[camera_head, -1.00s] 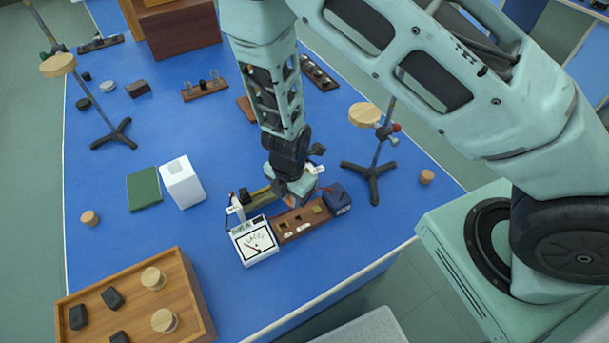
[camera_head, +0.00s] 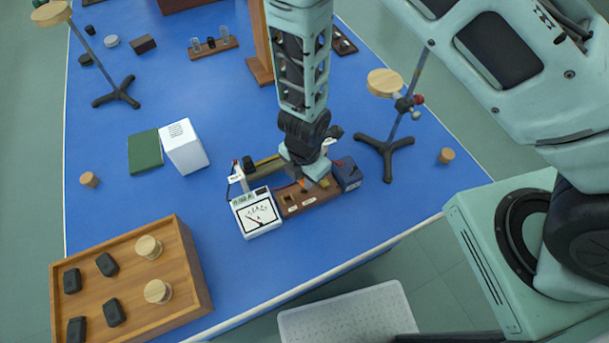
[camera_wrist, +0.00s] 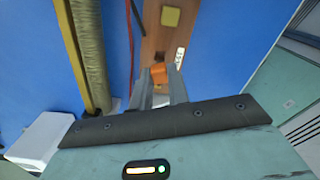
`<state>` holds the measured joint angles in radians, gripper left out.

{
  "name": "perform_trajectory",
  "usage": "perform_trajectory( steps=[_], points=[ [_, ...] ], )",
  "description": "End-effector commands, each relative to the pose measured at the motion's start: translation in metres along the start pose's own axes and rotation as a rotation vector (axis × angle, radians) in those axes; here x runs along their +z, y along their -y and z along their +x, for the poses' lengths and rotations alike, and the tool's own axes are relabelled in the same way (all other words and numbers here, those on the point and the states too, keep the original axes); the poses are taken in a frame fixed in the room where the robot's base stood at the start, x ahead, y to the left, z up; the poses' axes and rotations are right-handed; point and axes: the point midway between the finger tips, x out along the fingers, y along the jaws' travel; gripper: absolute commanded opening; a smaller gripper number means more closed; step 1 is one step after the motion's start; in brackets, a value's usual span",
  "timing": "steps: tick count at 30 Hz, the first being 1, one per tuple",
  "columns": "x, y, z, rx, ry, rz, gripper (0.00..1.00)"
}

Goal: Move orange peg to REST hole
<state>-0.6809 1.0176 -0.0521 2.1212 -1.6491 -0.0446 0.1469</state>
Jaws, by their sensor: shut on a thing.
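The orange peg (camera_wrist: 158,73) is between my gripper's fingertips (camera_wrist: 160,80) in the wrist view, over the brown wooden board (camera_wrist: 153,42). In the head view the peg (camera_head: 303,184) is a small orange spot just under my gripper (camera_head: 303,177). My gripper is shut on the peg. The board (camera_head: 325,197) carries dark square holes in its left part and small white labels too small to read. I cannot tell which hole is REST, or whether the peg's lower end is in a hole.
A white meter (camera_head: 256,212) stands against the board's left end, and a dark blue box (camera_head: 348,174) at its right end. A coil (camera_wrist: 90,50) lies behind. A stand (camera_head: 385,143) is at right; a wooden tray (camera_head: 190,275) is at front left.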

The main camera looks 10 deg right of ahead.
Motion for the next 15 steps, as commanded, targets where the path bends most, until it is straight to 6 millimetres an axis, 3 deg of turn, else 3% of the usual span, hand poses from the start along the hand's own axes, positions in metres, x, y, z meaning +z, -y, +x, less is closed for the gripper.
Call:
perform_trajectory(
  steps=[15],
  points=[
    [0.000,0.000,0.031,0.000,0.000,0.000,0.00]
  ],
)
